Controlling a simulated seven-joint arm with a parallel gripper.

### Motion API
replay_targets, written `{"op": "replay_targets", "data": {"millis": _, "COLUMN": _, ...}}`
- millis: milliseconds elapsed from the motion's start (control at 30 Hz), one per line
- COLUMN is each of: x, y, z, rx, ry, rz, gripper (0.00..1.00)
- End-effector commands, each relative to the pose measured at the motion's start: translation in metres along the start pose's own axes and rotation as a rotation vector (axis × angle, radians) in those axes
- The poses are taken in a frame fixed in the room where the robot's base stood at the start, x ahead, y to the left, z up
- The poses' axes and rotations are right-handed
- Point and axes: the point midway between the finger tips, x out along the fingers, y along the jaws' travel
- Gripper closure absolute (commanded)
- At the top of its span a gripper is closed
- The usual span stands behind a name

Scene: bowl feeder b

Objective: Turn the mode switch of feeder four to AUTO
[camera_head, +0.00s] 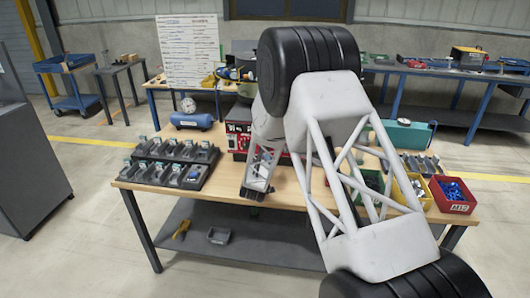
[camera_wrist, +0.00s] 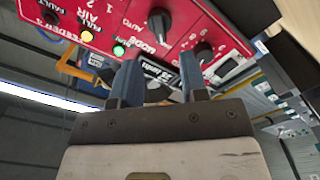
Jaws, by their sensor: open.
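The red control panel (camera_wrist: 140,48) fills the top of the wrist view, turned at an angle. It bears a black rotary knob (camera_wrist: 159,22) with MODE lettered beside it and an AUTO mark nearby. Its exact pointing direction is unclear. In the head view the red feeder front (camera_head: 238,136) is partly hidden behind my arm, with my gripper (camera_head: 256,186) low in front.
A second black knob (camera_wrist: 203,50) and a lit green lamp (camera_wrist: 118,50) are near the MODE knob. The wooden table (camera_head: 190,203) carries a black tray rack (camera_head: 165,172) at left and a red bin (camera_head: 452,198) of blue parts at right. A blue cylinder (camera_head: 192,121) stands behind the rack.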

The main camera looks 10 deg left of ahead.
Motion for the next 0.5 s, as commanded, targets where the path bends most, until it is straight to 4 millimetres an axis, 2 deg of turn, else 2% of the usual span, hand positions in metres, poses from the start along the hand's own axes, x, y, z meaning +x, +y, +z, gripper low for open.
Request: {"op": "replay_targets", "data": {"millis": 500, "x": 0.0046, "y": 0.0007, "z": -0.0002, "rx": 0.000, "ry": 0.000, "rz": 0.001, "gripper": 0.60}}
